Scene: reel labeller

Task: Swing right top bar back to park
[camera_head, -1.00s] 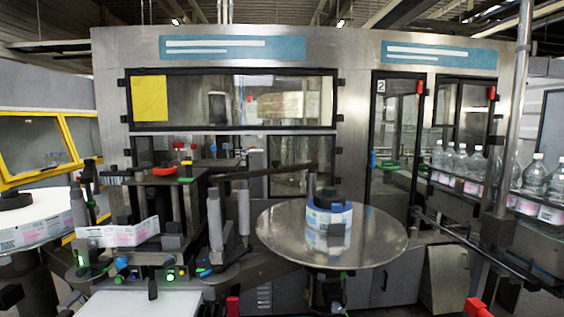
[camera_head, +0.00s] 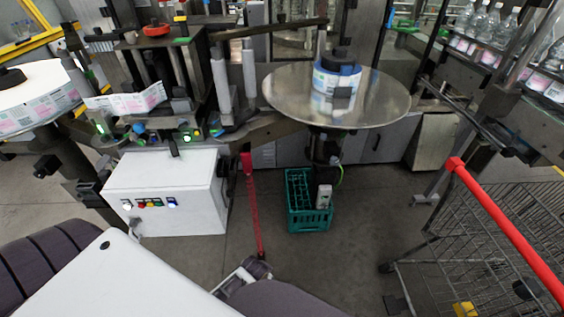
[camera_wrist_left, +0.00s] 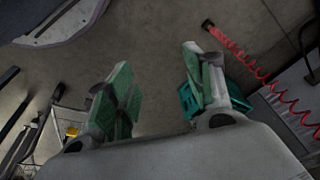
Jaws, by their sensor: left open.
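The right top bar (camera_head: 268,29) is a dark, nearly level bar at the top of the head view. It runs from the labeller's central post out to the right, and its right end is above the near reel disc (camera_head: 285,91). A reel with a blue and white band (camera_head: 337,86) sits on this disc under a black hub. In the left wrist view my left gripper (camera_wrist_left: 158,58) is open with green-padded fingers and nothing between them. It points down over the floor, far from the bar. My right gripper is not in view.
A white control box (camera_head: 170,190) stands below the machine. A red coiled hose (camera_head: 252,200) hangs beside it. A green crate (camera_head: 307,205) is on the floor under the disc. A wire cart with a red handle (camera_head: 505,232) stands at the right.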

